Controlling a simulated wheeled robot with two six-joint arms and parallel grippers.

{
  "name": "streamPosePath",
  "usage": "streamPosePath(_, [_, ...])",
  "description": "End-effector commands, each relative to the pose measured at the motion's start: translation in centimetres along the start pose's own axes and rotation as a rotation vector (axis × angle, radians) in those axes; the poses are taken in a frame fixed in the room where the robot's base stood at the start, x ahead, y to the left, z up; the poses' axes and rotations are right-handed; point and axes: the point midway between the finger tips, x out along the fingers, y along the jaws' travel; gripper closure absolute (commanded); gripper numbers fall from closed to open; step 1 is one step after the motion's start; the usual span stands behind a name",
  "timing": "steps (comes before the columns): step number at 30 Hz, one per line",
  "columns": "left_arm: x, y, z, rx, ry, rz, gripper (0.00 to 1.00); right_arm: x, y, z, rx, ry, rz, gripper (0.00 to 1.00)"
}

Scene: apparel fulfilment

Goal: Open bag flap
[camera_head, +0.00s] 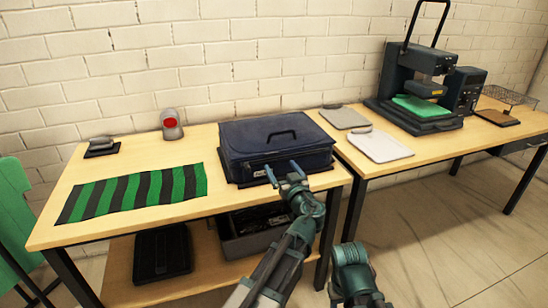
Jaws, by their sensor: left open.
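A dark navy bag (250,145) with a black handle on its top lies near the right end of the left table. Its top looks closed. My left gripper (283,172) is open, with its two fingers apart at the lower front right of the bag. I cannot tell whether the fingers touch the bag. My other arm (354,270) shows at the lower middle, in front of the table gap; its fingers are not visible.
A green and black striped cloth (135,193) lies left of the bag. A grey device with a red spot (171,124) stands behind. The right table (460,142) holds a press machine (408,85) and flat boards (380,146). A bin (250,235) sits on the lower shelf.

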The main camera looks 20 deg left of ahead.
Motion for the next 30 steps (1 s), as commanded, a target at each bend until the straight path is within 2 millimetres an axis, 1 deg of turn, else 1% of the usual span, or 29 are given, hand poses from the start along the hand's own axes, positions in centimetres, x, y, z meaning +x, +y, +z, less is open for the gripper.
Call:
streamPosePath(1, [1.5, 0.2, 0.0, 0.000, 0.000, -0.002, 0.07, 0.0, 0.0, 0.0, 0.000, 0.000, 0.000, 0.50])
streamPosePath(6, [4.5, 0.1, 0.0, 0.000, 0.000, -0.002, 0.07, 0.0, 0.0, 0.0, 0.000, 0.000, 0.000, 0.50])
streamPosePath(9, [5.8, 0.1, 0.0, 0.000, -0.001, -0.001, 0.07, 0.0, 0.0, 0.0, 0.000, 0.000, 0.000, 0.50])
streamPosePath(12, [6.8, 0.1, 0.0, 0.000, -0.001, -0.001, 0.07, 0.0, 0.0, 0.0, 0.000, 0.000, 0.000, 0.50])
streamPosePath(18, [7.6, 0.0, 0.0, 0.000, -0.001, 0.000, 0.07, 0.0, 0.0, 0.0, 0.000, 0.000, 0.000, 0.50])
streamPosePath(26, [7.6, 0.0, 0.0, 0.000, -0.001, 0.001, 0.07, 0.0, 0.0, 0.0, 0.000, 0.000, 0.000, 0.50])
streamPosePath(29, [7.6, 0.0, 0.0, 0.000, -0.001, 0.000, 0.24, 0.0, 0.0, 0.0, 0.000, 0.000, 0.000, 0.50])
streamPosePath(30, [7.6, 0.0, 0.0, 0.000, -0.001, 0.000, 0.31, 0.0, 0.0, 0.0, 0.000, 0.000, 0.000, 0.50])
